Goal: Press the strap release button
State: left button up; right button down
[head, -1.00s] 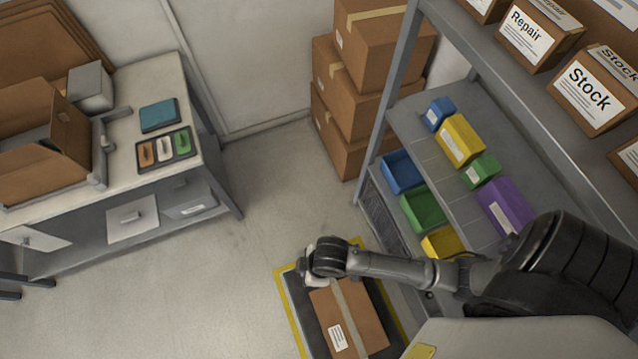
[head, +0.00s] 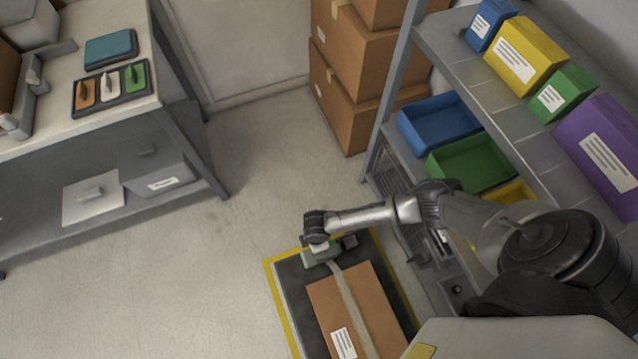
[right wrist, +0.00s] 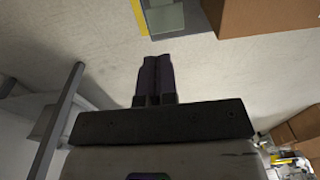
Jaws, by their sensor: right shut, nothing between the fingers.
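A brown carton (head: 365,300) with a white label lies on a dark platform with a yellow border (head: 288,300). A pale strap (head: 350,305) runs over the carton to a small grey-green block (head: 318,257) at its far end. I cannot make out a button on it. My right gripper (head: 318,243) is above this block; whether it touches is unclear. In the right wrist view my right gripper (right wrist: 156,62) has its dark fingers together and empty, pointing toward a grey-green piece (right wrist: 165,18) beside the carton (right wrist: 260,15). My left gripper is not in view.
A shelf with blue (head: 440,120) and green bins (head: 470,163) and coloured boxes stands right, close to my right arm. Cartons (head: 350,100) are stacked behind. A workbench (head: 135,110) is at the left. The floor (head: 200,270) left of the platform is clear.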

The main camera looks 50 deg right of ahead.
pick_arm(q)
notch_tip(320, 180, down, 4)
jog(key=b, duration=0.2)
jog(key=shift+b, duration=0.3)
pick_arm(e)
jog(key=w+d+f, duration=0.1)
jog(key=d+f, duration=0.2)
jog(key=f, duration=0.2)
jog(key=shift+w+d+h, duration=0.2)
jog(key=shift+d+h, duration=0.05)
jog(key=shift+h, duration=0.05)
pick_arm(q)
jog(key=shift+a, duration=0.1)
pick_arm(e)
notch_tip(320, 180, down, 14)
jog(key=b, duration=0.9)
jog(key=shift+b, duration=0.3)
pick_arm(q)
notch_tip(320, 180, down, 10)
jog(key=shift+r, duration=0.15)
